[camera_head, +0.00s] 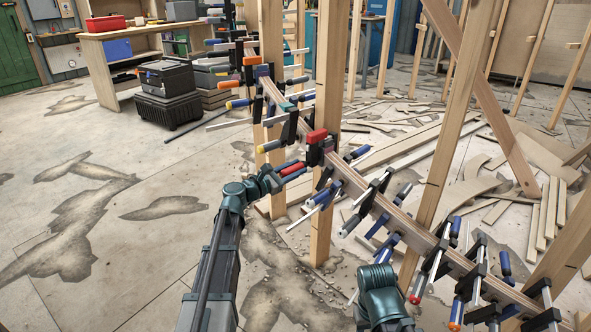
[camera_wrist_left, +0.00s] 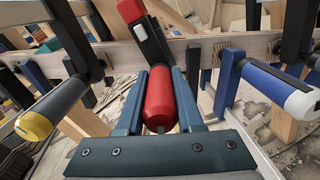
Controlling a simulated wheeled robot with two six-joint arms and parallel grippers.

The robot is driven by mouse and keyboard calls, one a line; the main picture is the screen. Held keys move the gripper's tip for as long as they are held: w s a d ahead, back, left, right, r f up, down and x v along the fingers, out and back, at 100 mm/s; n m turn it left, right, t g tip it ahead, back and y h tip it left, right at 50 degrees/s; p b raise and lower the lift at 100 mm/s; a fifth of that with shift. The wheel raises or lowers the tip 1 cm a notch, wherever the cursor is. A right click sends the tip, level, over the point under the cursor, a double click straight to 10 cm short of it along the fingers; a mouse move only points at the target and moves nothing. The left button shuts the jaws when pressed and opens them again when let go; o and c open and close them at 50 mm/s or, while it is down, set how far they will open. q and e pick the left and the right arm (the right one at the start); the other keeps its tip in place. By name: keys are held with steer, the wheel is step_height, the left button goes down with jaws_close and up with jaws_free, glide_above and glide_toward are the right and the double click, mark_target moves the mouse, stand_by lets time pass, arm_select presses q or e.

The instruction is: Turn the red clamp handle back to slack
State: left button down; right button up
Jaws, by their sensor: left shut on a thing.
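The red clamp handle (camera_wrist_left: 160,100) sits between the two fingers of my left gripper (camera_wrist_left: 160,98) in the left wrist view. The gripper is shut on it, with one finger on each side. In the head view my left gripper (camera_head: 280,176) reaches the red handle (camera_head: 293,169) from the left. The clamp's red-topped head (camera_head: 317,136) is on the curved stringer (camera_head: 340,172) just above right; it also shows in the left wrist view (camera_wrist_left: 131,10). My right arm shows at the bottom of the head view, but its fingertips cannot be seen.
Many other clamps line the stringer. A yellow-ended black handle (camera_wrist_left: 50,108) is close on the left and a blue-and-white handle (camera_wrist_left: 280,88) on the right. Wooden posts (camera_head: 325,130) stand behind.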

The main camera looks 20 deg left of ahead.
arm_select(q)
steer(key=shift+n, duration=0.9)
steer(key=c, duration=0.5)
jaws_free()
steer(key=shift+c, duration=0.2)
steer(key=v, duration=1.3)
steer(key=shift+s+a, duration=0.25)
steer(key=shift+s, duration=0.05)
steer(key=shift+s+f, duration=0.1)
steer(key=shift+f, duration=0.05)
steer(key=shift+v, duration=1.2)
